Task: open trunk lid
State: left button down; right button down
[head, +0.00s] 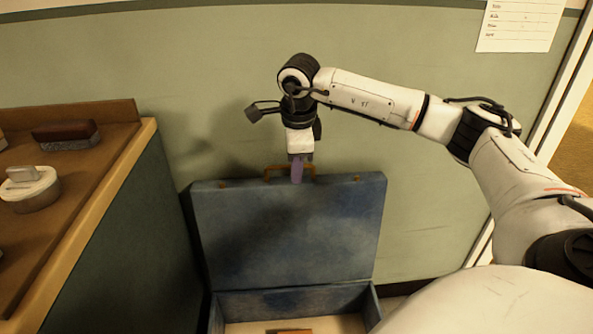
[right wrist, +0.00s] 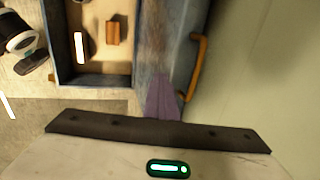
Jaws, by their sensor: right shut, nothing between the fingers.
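The blue trunk (head: 300,305) stands on the floor against the wall, and its lid (head: 285,228) is raised upright. A tan handle (head: 272,168) sits on the lid's top edge. My right gripper (head: 297,172) is at that top edge by the handle, pointing down, with its purple fingers shut and empty. In the right wrist view the fingers (right wrist: 163,98) lie over the lid's edge beside the handle (right wrist: 198,68). The trunk's open inside (right wrist: 98,45) shows there too, with a small brown block (right wrist: 113,32) in it. My left gripper is not in view.
The green wall (head: 430,190) is close behind the lid. A paper sheet (head: 520,25) hangs at upper right.

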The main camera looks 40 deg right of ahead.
jog(key=c, duration=1.8)
grip_release()
jog(key=shift+c, duration=0.2)
jog(key=shift+r, duration=0.1)
jog(key=p+v, duration=0.2)
jog(key=v, duration=0.8)
jog(key=shift+c, duration=0.3)
